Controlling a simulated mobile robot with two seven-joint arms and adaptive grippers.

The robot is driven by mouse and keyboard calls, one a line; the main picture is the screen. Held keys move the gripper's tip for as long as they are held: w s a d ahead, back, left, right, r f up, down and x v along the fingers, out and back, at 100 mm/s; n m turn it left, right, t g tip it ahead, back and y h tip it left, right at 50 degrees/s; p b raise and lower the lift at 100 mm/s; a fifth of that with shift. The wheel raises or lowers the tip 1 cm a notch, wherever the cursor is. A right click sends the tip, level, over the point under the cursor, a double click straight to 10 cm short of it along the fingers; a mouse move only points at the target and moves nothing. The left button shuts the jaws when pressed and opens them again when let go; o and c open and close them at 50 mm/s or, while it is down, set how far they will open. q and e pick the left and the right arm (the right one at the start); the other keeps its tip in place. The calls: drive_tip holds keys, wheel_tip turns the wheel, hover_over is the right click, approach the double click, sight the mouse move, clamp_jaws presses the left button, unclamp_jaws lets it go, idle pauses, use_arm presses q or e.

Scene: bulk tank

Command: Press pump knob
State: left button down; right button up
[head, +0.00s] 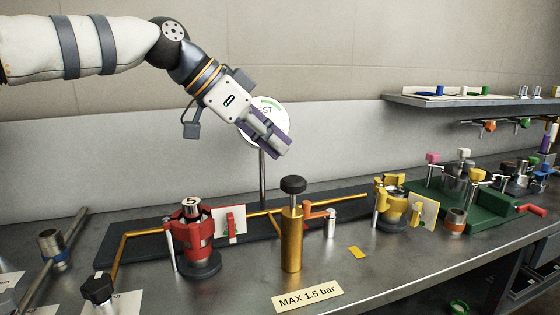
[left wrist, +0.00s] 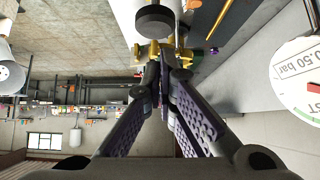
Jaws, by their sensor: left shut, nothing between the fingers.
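The pump (head: 291,240) is an upright brass cylinder near the front of the bench, with a black round knob (head: 293,184) raised on top. My left gripper (head: 281,150) points down and to the right, shut and empty. It is above and slightly left of the knob, with a visible gap between them. In the left wrist view the black knob (left wrist: 154,20) shows at the top, beyond the closed purple-padded fingers (left wrist: 162,65). The white dial gauge (head: 270,112) stands behind my gripper, partly hidden by it. The left wrist view shows the gauge (left wrist: 298,76) at right, reading "0.50 bar".
A red clamp fixture (head: 196,240) stands left of the pump and a yellow one (head: 397,208) to the right. A "MAX 1.5 bar" sign (head: 307,297) lies in front. A green-based fixture (head: 450,209) and wall shelf (head: 470,101) are at right.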

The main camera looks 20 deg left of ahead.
use_arm(q)
drive_tip(key=v, duration=0.6)
drive_tip(key=shift+s+r, duration=0.2)
drive_tip(key=shift+s, duration=0.35)
use_arm(e)
drive_tip(key=shift+s+d, duration=0.25)
drive_tip(key=shift+s, duration=0.15)
